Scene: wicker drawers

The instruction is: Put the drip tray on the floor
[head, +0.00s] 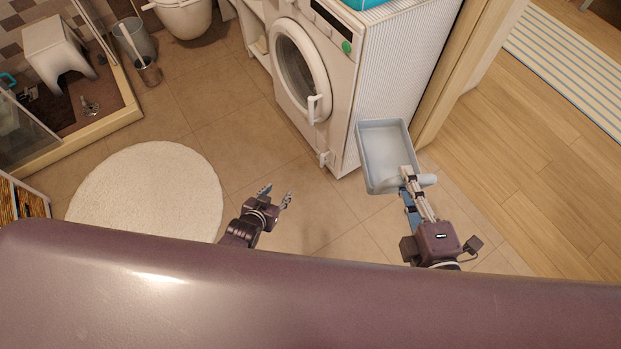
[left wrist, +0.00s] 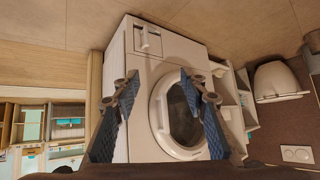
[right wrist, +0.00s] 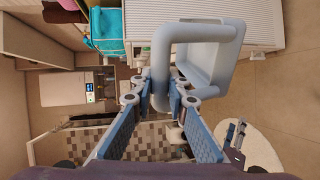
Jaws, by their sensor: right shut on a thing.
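The drip tray (head: 387,152) is a light blue-grey rectangular tray with raised walls and a handle at its near end. My right gripper (head: 410,178) is shut on that handle. In the right wrist view the handle of the tray (right wrist: 160,75) passes between the fingertips of my right gripper (right wrist: 155,90). The tray shows in front of the washing machine's right side; I cannot tell whether it touches the floor (head: 310,215). My left gripper (head: 275,198) is open and empty above the floor. Its spread fingers also show in the left wrist view (left wrist: 158,85).
A white washing machine (head: 312,95) stands beyond the grippers, with a door frame (head: 465,75) to its right. A round white rug (head: 150,190) lies at the left. Floor between the rug and the tray is clear. A wooden floor (head: 540,150) is at the right.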

